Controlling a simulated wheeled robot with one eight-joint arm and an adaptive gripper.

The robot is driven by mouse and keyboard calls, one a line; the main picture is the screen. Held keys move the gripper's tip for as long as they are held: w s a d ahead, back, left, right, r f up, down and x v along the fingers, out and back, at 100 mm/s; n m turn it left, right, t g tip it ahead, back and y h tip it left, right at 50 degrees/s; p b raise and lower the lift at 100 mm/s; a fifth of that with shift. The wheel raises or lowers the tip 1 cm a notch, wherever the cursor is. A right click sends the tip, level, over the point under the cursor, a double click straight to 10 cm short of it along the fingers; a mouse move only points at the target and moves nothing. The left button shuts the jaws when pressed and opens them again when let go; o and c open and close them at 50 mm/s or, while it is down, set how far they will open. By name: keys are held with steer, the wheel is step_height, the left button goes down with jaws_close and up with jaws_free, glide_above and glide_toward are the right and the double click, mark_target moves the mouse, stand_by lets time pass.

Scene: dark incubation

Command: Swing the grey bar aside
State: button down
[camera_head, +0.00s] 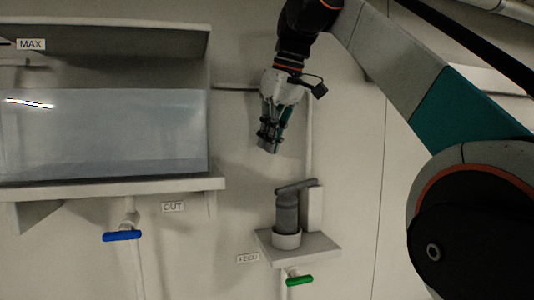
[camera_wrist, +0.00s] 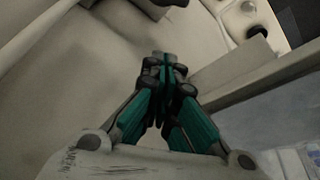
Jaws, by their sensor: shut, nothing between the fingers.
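The grey bar (camera_head: 296,186) lies across the top of a dark grey cylinder (camera_head: 287,212), reaching to a pale upright block (camera_head: 315,208) on the right. The cylinder stands in a light round holder (camera_head: 286,239) on a small wall shelf (camera_head: 322,246). My gripper (camera_head: 268,149) points downward above the bar and a little to its left, apart from it. Its fingers are closed together with nothing between them; they also show closed in the wrist view (camera_wrist: 165,62). I cannot make out the bar for sure in the wrist view.
A tank of clear liquid (camera_head: 110,130) on a wall ledge (camera_head: 95,188) fills the left. A blue-handled valve (camera_head: 122,236) hangs below it, and a green handle (camera_head: 299,280) is under the small shelf. A thin pipe (camera_head: 309,140) runs down the wall behind my gripper.

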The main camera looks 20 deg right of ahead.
mark_target(298, 186)
step_height(298, 186, down, 8)
steer(key=shift+s+d+f, duration=0.2)
steer(key=shift+s+d, duration=0.05)
steer(key=shift+s, duration=0.2)
steer(key=shift+s, duration=0.15)
stand_by(0.5)
